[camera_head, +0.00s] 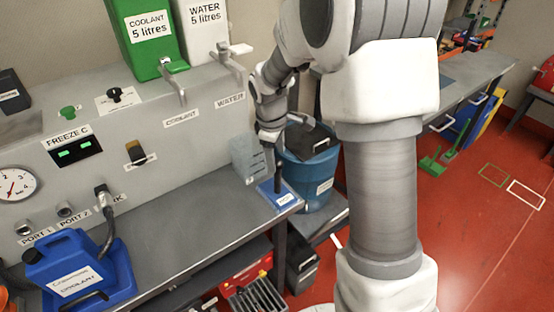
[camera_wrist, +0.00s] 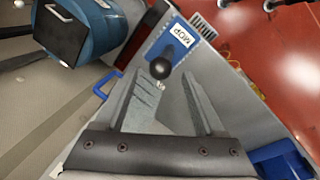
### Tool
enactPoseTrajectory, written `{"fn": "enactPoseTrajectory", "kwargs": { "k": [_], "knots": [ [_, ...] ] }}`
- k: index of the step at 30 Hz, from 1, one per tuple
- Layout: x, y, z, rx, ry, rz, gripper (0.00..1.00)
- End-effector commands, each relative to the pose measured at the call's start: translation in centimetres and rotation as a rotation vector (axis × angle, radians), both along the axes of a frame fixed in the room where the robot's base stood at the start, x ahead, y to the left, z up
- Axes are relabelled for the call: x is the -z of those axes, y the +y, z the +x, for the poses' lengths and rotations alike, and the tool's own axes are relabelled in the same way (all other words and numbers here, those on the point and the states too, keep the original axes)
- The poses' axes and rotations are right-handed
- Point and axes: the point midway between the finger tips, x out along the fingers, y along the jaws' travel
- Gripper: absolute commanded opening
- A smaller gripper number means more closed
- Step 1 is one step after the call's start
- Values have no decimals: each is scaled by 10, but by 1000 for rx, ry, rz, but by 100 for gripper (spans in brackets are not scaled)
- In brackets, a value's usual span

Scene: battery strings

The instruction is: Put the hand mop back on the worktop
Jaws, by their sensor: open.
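The hand mop appears as a dark upright handle (camera_head: 277,181) on the blue mat (camera_head: 287,201) at the worktop's right front corner. In the wrist view a round black knob (camera_wrist: 160,68), which looks like its top, shows over the blue mat labelled MOP (camera_wrist: 180,40). The mop's lower part is hidden. My gripper (camera_head: 268,138) is above the mat, pointing down. In the wrist view its two fingers (camera_wrist: 162,76) are apart, with the knob near the gap between their tips. I cannot tell whether they touch it. The grey worktop (camera_head: 190,222) runs left.
A pale translucent jug (camera_head: 247,157) stands left of the mat, close to my gripper. A blue bin (camera_head: 312,176) stands beyond the worktop's right edge. A blue coolant can (camera_head: 72,262) is at the front left. The worktop's middle is clear.

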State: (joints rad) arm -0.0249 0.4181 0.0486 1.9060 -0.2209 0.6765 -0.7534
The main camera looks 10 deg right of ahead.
Motion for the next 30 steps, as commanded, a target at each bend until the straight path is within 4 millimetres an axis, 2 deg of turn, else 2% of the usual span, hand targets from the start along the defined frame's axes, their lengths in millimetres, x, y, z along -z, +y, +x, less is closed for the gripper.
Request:
{"fn": "enactPoseTrajectory", "kwargs": {
  "k": [3, 9, 19, 23, 30],
  "knots": [
    [-29, 3, -3, -1, -7, 1, 71],
    [-68, 7, -10, 0, -4, 1, 71],
    [-102, 9, -22, 28, -17, 7, 71],
    [-125, 5, -46, 123, -62, 32, 71],
    [-168, -2, -118, 390, -176, 125, 71]
  ]
}}
